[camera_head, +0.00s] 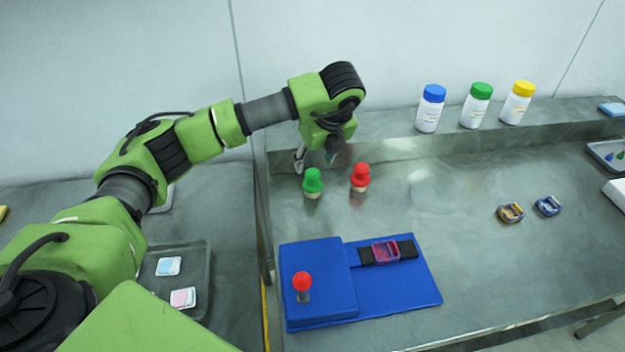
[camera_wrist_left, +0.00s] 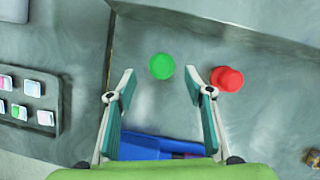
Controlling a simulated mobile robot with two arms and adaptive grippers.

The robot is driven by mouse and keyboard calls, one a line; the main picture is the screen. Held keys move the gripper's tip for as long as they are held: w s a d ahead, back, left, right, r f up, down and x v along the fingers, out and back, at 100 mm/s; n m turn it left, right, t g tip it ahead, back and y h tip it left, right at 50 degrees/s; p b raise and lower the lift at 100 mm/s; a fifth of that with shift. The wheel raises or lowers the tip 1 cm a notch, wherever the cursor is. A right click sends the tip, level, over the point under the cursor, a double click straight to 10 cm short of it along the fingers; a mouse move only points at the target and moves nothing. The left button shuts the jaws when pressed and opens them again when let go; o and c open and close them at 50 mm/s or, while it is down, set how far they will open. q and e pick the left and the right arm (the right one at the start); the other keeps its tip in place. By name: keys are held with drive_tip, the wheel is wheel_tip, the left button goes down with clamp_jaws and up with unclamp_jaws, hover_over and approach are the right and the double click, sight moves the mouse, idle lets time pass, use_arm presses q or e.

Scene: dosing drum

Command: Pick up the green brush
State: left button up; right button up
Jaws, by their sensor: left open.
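The green brush (camera_head: 313,183) stands upright on the steel table, with a green knobbed top and a pale base. In the left wrist view its round green top (camera_wrist_left: 161,66) shows just beyond and between the fingertips. My left gripper (camera_head: 318,160) is open and empty, pointing down just behind and above the green brush. In the left wrist view the two teal-padded fingers (camera_wrist_left: 160,82) are spread wide. A red brush (camera_head: 360,177) stands just right of the green one, and it shows outside the right finger in the left wrist view (camera_wrist_left: 227,79). My right gripper is not in view.
A blue block and mat (camera_head: 320,260) hold a red-knobbed piece (camera_head: 302,285) and a strapped buckle (camera_head: 386,251). White bottles (camera_head: 430,112) stand on the rear ledge. Two small clips (camera_head: 510,212) lie at right. A grey tray (camera_head: 200,252) is on the left table. The table's middle is clear.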

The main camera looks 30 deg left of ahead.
sight(313, 171)
use_arm(q)
drive_tip(key=shift+p+x, duration=0.45)
drive_tip(key=shift+x, duration=0.55)
drive_tip(key=shift+p+x, duration=0.7)
drive_tip(key=shift+x, duration=1.45)
drive_tip(key=shift+d+f, duration=0.1)
drive_tip(key=shift+f, duration=0.05)
drive_tip(key=c, duration=1.2)
drive_tip(key=shift+c, duration=0.2)
use_arm(e)
drive_tip(key=w+r, duration=0.2)
drive_tip(key=w, duration=0.1)
drive_tip(key=shift+w+a+r, duration=0.1)
drive_tip(key=shift+r, duration=0.3)
